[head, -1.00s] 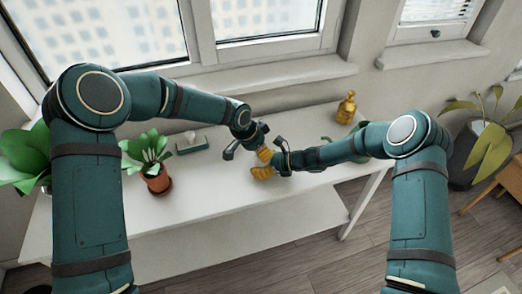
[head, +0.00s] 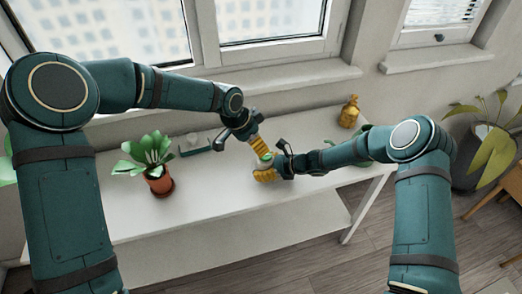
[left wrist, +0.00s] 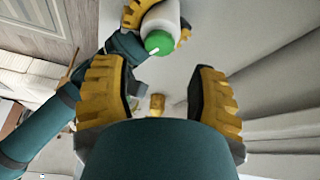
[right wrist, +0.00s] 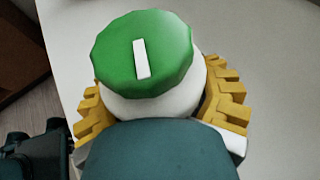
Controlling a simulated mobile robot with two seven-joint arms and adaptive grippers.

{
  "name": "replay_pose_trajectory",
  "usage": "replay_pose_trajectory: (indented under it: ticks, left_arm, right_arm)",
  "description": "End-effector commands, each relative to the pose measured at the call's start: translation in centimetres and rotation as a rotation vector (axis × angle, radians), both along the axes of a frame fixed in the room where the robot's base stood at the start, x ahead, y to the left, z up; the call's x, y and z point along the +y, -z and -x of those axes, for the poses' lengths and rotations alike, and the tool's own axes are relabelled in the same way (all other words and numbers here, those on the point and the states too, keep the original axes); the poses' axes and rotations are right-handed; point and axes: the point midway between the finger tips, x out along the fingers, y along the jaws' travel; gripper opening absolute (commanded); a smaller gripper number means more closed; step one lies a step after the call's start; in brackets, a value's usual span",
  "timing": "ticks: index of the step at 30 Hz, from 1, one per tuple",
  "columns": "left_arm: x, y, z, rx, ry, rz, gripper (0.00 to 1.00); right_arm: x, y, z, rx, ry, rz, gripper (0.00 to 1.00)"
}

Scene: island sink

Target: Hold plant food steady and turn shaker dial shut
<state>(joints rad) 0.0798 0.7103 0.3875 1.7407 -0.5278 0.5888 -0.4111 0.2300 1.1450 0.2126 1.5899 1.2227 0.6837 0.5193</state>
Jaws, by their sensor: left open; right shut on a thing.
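The plant food shaker is a white bottle with a green dial (right wrist: 145,55) on top that carries a white bar mark. My right gripper (head: 266,172) is shut around the white body, with a yellow finger on each side in the right wrist view. The green dial (head: 267,157) is small in the head view. My left gripper (head: 257,146) is open close above and beside the dial. In the left wrist view its fingers (left wrist: 160,88) are apart with nothing between them, and the green dial (left wrist: 160,42) lies beyond the fingertips.
A white table (head: 222,190) stands below a window. A potted plant (head: 158,183) and a small tray (head: 195,146) are at the left of the table. An amber bottle (head: 348,112) stands at the back right. The table's front middle is clear.

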Motion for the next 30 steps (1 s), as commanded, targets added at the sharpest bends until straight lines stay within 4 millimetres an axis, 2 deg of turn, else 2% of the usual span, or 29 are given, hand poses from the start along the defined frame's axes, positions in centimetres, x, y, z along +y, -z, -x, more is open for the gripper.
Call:
replay_pose_trajectory:
  ticks: [3,9,23,24,27,30]
  left_arm:
    - [0.8,-2.1,0.5,-0.002,-0.002,0.0,0.58]
    - [1.6,-4.1,0.9,0.001,-0.001,-0.001,0.58]
    - [1.8,-4.6,1.1,0.002,0.001,0.0,0.58]
    - [1.8,-4.6,1.1,0.002,0.001,0.0,0.58]
    - [1.8,-4.6,1.1,0.002,0.001,0.0,0.58]
    - [1.8,-4.6,1.1,0.002,0.001,0.0,0.58]
  right_arm:
    - [0.0,0.0,0.0,0.0,0.0,-0.001,0.15]
    - [0.0,0.0,0.0,0.0,0.0,0.0,0.15]
    - [0.0,0.0,0.0,0.0,0.0,0.0,0.15]
    - [0.0,0.0,0.0,0.0,0.0,0.0,0.65]
    - [0.0,0.0,0.0,0.0,0.0,0.0,1.0]
    - [0.0,0.0,0.0,0.0,0.0,0.0,1.0]
